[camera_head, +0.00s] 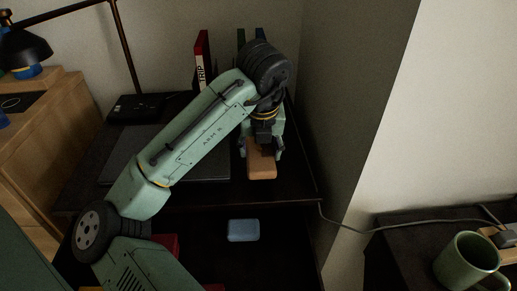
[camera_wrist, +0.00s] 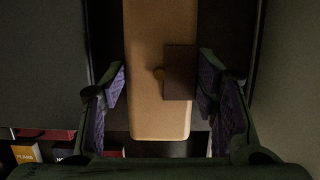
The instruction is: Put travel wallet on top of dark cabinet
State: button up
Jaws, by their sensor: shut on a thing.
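The tan travel wallet (camera_head: 261,166) is held in my gripper (camera_head: 262,150) over the right part of the dark cabinet's top (camera_head: 301,178). In the wrist view the wallet (camera_wrist: 145,60) is long, with a darker square flap and a round button. The purple-padded fingers of my gripper (camera_wrist: 162,84) lie along its two long sides. I cannot tell whether the wallet touches the cabinet top. My gripper and arm hide part of the surface behind it.
A dark flat panel (camera_head: 205,170) lies left of the wallet. Upright books (camera_head: 202,62) and a black lamp (camera_head: 130,105) stand behind. A light blue case (camera_head: 243,230) lies on a lower level. A wall corner is close on the right; a green mug (camera_head: 466,262) stands beyond it.

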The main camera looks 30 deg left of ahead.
aim_at(259, 146)
jog(key=shift+w+a, duration=0.7)
jog(key=shift+w, duration=0.25)
jog(key=shift+w+a+f, duration=0.2)
jog(key=shift+f, duration=0.05)
jog(key=shift+f+p, duration=0.35)
jog(key=shift+f, duration=1.3)
jog(key=shift+f, duration=0.2)
jog(key=o, duration=1.3)
jog(key=v, duration=1.2)
jog(key=shift+r, duration=0.25)
